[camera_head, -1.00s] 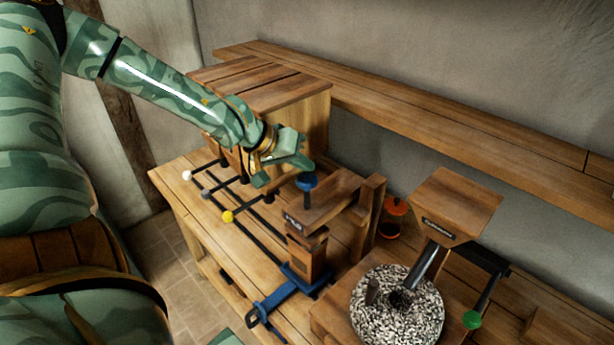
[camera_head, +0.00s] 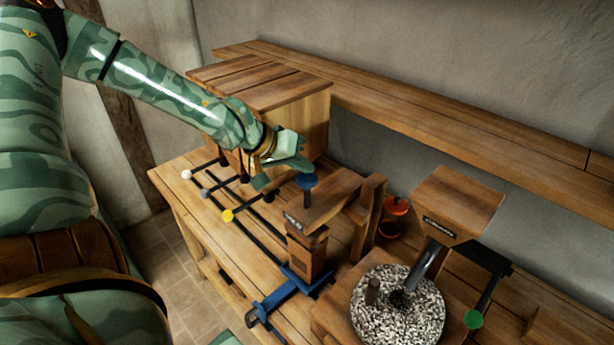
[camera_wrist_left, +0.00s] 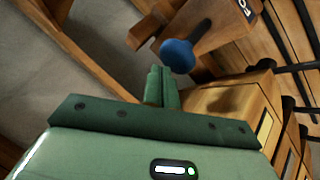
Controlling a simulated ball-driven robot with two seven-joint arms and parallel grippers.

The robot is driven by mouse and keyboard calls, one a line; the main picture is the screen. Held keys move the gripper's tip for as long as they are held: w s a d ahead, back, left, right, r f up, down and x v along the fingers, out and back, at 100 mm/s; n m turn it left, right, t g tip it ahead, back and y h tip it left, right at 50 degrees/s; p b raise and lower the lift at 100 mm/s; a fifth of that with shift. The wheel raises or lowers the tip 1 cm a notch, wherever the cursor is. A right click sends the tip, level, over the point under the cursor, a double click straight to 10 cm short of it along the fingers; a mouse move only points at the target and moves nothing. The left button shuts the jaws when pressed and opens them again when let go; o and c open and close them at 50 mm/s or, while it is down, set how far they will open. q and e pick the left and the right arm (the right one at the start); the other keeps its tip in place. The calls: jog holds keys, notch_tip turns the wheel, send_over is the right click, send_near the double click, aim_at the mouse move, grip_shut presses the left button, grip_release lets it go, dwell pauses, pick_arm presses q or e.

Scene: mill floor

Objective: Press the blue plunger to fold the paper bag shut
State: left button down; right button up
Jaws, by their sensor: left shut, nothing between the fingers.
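The blue plunger (camera_head: 306,182) stands upright on a dark stem on top of a wooden press arm (camera_head: 325,203). My left gripper (camera_head: 303,167) is shut and empty, just above and beside the plunger's blue knob; I cannot tell whether they touch in this view. In the left wrist view, the shut fingers (camera_wrist_left: 161,88) point toward the blue knob (camera_wrist_left: 178,55), which appears just beyond their tips. Under the press arm stands a brown, box-like body (camera_head: 306,258), possibly the paper bag; I cannot tell for certain. My right gripper is not in view.
A large wooden box (camera_head: 295,105) stands behind my left forearm. Rods with white, grey and yellow knobs (camera_head: 227,215) lie left of the press. A blue bracket (camera_head: 290,288) is at its foot. A millstone (camera_head: 398,312) under a wooden hopper (camera_head: 456,205) stands at right.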

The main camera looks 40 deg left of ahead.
aim_at(302, 178)
pick_arm(q)
jog(key=shift+f+b, duration=0.55)
jog(key=shift+f, duration=0.1)
dwell(0.7)
jog(key=shift+f+b, duration=1.2)
jog(key=shift+f, duration=0.25)
dwell(0.9)
jog(key=shift+r, duration=0.2)
jog(key=shift+r+p, duration=2.35)
notch_tip(302, 178, up, 5)
jog(key=p, duration=0.5)
jog(key=shift+r, duration=0.1)
jog(key=shift+f, duration=0.2)
